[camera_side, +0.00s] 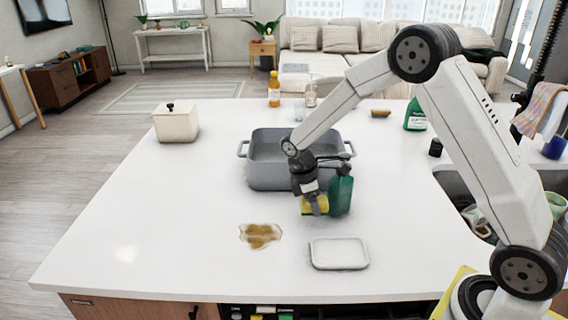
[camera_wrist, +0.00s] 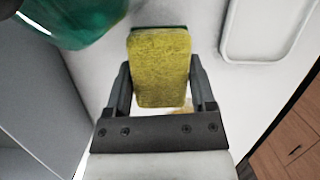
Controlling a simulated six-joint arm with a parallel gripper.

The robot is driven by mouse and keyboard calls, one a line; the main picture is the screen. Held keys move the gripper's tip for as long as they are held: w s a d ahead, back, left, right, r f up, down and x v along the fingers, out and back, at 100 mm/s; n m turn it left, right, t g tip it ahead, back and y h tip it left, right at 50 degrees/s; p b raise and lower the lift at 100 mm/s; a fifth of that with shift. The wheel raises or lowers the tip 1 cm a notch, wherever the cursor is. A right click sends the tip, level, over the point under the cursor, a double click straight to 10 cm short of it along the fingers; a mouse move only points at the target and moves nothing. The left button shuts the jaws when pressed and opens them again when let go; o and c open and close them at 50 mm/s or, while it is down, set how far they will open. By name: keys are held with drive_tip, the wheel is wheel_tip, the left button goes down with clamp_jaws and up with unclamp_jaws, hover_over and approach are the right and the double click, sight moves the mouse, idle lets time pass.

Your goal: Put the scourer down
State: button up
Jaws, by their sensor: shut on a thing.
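My gripper (camera_side: 313,204) is shut on the scourer (camera_side: 318,206), a yellow sponge with a green layer. In the wrist view the scourer (camera_wrist: 160,70) sits between the two dark fingers of my gripper (camera_wrist: 160,88), its yellow face towards the camera. In the side view my gripper is over the white counter, in front of the grey basin and beside the green bottle. Part of the scourer is hidden by the fingers in the side view. I cannot tell how high it is above the counter.
A white tray (camera_side: 339,265) lies at the front, and a brown spill (camera_side: 261,236) is left of it. The green bottle (camera_side: 341,193) stands close on the right. The grey basin (camera_side: 268,181) is behind. The left counter (camera_side: 165,230) is clear.

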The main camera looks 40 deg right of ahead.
sight(310, 220)
drive_tip(key=shift+w+f, duration=0.25)
drive_tip(key=shift+f, duration=1.6)
drive_tip(key=shift+f, duration=0.1)
drive_tip(key=o, duration=1.3)
drive_tip(key=shift+c, duration=0.2)
drive_tip(key=v, duration=1.2)
